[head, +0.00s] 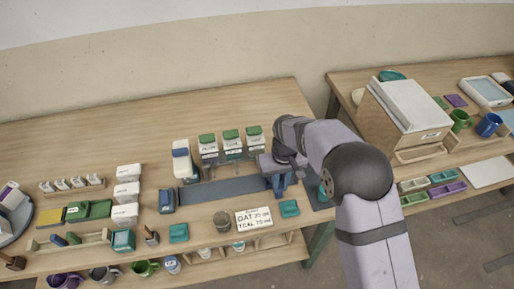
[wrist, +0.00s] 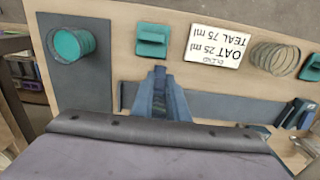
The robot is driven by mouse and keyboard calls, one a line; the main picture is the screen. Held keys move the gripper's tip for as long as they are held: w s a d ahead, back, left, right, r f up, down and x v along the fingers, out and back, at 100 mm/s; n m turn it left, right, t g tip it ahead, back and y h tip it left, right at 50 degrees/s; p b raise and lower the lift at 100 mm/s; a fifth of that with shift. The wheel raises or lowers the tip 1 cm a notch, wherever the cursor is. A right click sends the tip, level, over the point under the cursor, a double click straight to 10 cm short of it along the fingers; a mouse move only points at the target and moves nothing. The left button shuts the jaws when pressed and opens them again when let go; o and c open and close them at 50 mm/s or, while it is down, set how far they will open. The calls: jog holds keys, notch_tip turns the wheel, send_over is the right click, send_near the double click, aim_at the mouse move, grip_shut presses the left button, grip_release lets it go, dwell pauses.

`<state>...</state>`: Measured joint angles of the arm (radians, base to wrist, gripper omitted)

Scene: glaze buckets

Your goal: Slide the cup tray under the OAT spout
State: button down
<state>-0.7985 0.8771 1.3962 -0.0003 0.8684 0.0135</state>
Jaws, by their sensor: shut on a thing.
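My gripper (head: 280,191) is low at the right end of a long dark strip (head: 228,188), in front of the labelled dispensers. In the wrist view its blue fingers (wrist: 159,74) are close together, shut on the cup tray, which they and my wrist mostly hide. A teal cup (wrist: 72,45) stands on a dark mat (wrist: 88,88) beside my gripper.
A card (head: 254,217) reading OAT 25 ml, TEAL 75 ml lies in front of the strip. A dark blue object (head: 167,201) stands at the strip's left end. The strip between looks clear.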

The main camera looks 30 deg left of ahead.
jog(key=shift+s+a, duration=1.75)
jog(key=shift+a, duration=0.05)
jog(key=c, duration=1.8)
grip_release()
jog(key=shift+r, duration=0.15)
notch_tip(320, 180, up, 7)
jog(key=p, duration=0.5)
